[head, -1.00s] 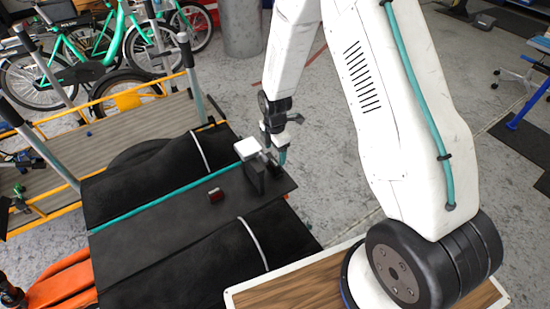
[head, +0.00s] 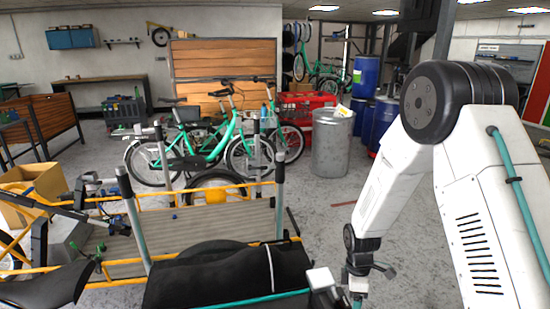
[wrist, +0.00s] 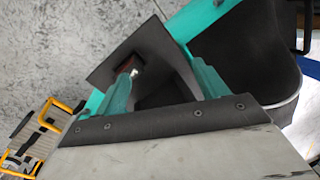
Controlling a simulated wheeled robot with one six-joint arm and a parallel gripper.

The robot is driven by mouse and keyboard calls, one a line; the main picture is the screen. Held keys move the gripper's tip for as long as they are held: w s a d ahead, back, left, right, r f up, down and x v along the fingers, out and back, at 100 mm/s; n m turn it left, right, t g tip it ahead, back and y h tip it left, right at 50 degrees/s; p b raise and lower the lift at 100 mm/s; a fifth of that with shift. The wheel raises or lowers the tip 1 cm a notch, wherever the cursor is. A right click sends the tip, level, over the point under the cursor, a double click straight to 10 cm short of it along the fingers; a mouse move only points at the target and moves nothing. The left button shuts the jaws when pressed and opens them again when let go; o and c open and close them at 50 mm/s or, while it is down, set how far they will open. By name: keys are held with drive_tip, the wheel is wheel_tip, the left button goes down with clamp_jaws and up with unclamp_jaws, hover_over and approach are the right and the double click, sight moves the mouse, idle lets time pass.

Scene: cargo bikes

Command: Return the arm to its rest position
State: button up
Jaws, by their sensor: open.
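My white arm (head: 390,185) is raised on the right in the head view, bent at a dark joint and reaching down. My gripper (head: 350,297) shows only in part at the bottom edge of that view, over the cargo bike's dark cover (head: 215,275). In the wrist view my gripper's teal fingers (wrist: 163,82) stand apart, with nothing held between them. The lower ends of the gripper are cut off in the head view.
Grey posts (head: 132,215) and a yellow-railed wooden cargo bed (head: 190,238) stand left of my arm. Green bikes (head: 215,145), a metal bin (head: 332,145) and blue drums (head: 382,125) are farther back. Floor (head: 315,205) between the bed and bin is mostly clear.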

drive_tip(key=s+d+r+m+t, duration=0.1)
drive_tip(key=s+r+m, duration=0.4)
drive_tip(key=s+r, duration=0.4)
drive_tip(key=s+r+m+t, duration=0.1)
drive_tip(key=s+r+m, duration=0.4)
drive_tip(key=s+r, duration=0.4)
drive_tip(key=s+d+r+m+t, duration=0.1)
drive_tip(key=s+r+m, duration=0.4)
drive_tip(key=r, duration=1.3)
drive_tip(key=shift+s+d+r, duration=0.3)
drive_tip(key=shift+s+d, duration=0.05)
drive_tip(key=shift+s, duration=1.7)
